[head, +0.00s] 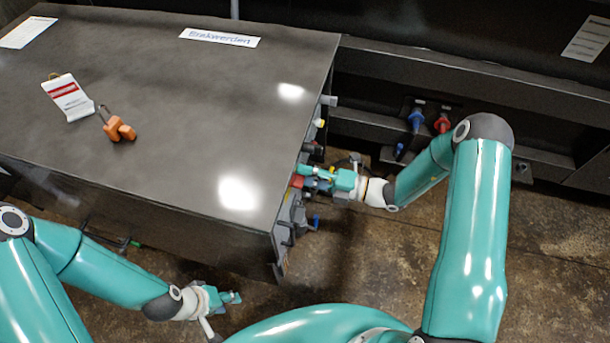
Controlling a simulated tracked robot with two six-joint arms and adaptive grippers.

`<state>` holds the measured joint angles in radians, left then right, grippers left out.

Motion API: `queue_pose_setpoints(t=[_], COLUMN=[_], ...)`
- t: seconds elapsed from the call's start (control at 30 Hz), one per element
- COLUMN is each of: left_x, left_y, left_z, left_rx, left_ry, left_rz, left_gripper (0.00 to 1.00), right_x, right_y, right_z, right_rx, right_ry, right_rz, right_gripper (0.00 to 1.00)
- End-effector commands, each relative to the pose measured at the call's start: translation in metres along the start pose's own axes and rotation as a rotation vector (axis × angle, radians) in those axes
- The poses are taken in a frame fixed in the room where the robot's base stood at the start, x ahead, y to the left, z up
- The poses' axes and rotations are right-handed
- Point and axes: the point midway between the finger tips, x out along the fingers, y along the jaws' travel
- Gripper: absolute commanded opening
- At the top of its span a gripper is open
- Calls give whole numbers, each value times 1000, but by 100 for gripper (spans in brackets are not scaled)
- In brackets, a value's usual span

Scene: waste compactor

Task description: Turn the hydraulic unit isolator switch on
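The hydraulic unit appears to be the large dark metal cabinet (150,110), and its right side carries a row of controls seen almost edge-on. A small red part (297,181) shows on that side; it may be the isolator switch, but its position cannot be read. My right gripper (312,174) is at this side, with its fingertips close to or touching the red part. The contact and the finger gap are hidden by the angle. My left gripper (234,297) hangs low over the floor in front of the cabinet, away from the controls; its finger opening is unclear.
An orange padlock (119,129) and a red-and-white tag (68,97) lie on the cabinet top. Grey boxes (284,232) and a blue lever (316,222) stick out near my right gripper. Blue (415,121) and red (442,123) fittings sit behind. Floor at right is clear.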

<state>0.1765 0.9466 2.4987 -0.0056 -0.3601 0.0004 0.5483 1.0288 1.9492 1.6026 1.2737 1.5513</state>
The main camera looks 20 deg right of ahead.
Motion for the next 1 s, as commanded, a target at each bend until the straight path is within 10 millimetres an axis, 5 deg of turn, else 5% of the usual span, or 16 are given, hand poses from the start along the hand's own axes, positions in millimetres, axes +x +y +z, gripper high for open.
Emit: queue_pose_setpoints(t=[0.37, 1.0], left_x=[-1, -1], left_y=[0, 0], left_z=[0, 0], left_rx=[0, 0], left_ry=[0, 0], left_rz=[0, 0], left_gripper=[40, 40], right_x=[-8, -113], right_y=[0, -1], right_z=[-1, 1], right_rx=[1, 0], right_ry=[1, 0], right_rz=[0, 0], right_gripper=[39, 39])
